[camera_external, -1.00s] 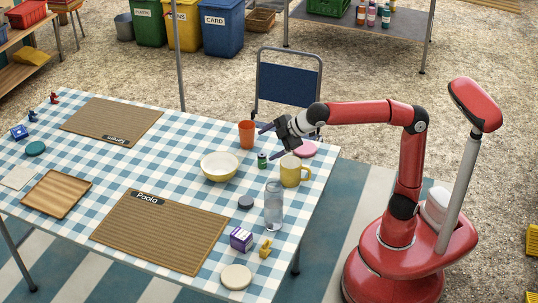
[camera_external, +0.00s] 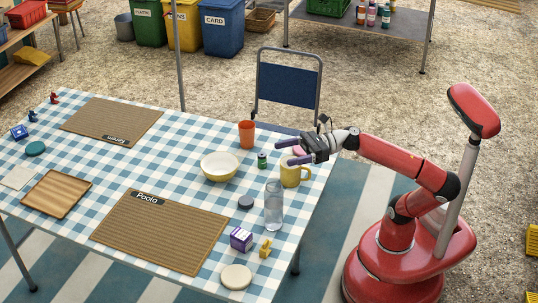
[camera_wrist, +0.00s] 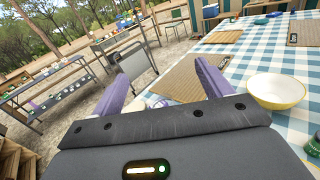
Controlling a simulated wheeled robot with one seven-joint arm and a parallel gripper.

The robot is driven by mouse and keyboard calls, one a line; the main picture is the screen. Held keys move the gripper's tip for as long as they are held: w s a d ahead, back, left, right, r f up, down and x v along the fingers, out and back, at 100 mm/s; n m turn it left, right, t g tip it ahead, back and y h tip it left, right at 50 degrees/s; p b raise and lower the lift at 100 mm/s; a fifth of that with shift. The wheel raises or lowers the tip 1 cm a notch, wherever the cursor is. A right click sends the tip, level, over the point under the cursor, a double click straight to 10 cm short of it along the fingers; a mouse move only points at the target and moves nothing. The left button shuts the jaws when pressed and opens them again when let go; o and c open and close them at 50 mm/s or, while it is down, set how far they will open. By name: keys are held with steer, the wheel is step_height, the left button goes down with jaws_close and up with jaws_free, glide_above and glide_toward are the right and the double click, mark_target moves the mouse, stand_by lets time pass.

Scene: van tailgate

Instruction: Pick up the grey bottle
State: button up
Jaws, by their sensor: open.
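The grey bottle (camera_external: 273,207), see-through and upright, stands on the checked tablecloth near the table's right edge. I cannot make it out in the wrist view. My gripper (camera_external: 284,152) is open and empty, with its purple fingers pointing left. In the external view it appears above and beyond the bottle, over the yellow mug (camera_external: 291,178). In the wrist view the two spread fingers (camera_wrist: 165,85) frame a brown mat (camera_wrist: 190,78), with a pale thing low between them that I cannot identify.
Close by stand an orange cup (camera_external: 246,134), a yellow-white bowl (camera_external: 220,167), a green can (camera_external: 262,161) and a dark round lid (camera_external: 246,203). A purple box (camera_external: 241,239) and a small yellow figure (camera_external: 265,249) sit in front of the bottle. A blue chair (camera_external: 287,92) stands behind.

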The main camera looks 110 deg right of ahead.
steer(key=s+a+n+y, duration=0.1)
steer(key=s+a+n, duration=0.1)
steer(key=a, duration=0.1)
glide_toward(274, 205)
steer(key=shift+m, duration=0.3)
steer(key=d+f, duration=0.1)
steer(key=w+d+f, duration=0.1)
steer(key=f, duration=0.1)
steer(key=shift+w+d, duration=0.1)
steer(key=shift+d, duration=0.3)
steer(key=w, duration=0.7)
steer(key=shift+w+r, duration=0.2)
steer(key=shift+w, duration=0.1)
steer(key=shift+c, duration=0.5)
steer(key=c, duration=1.2)
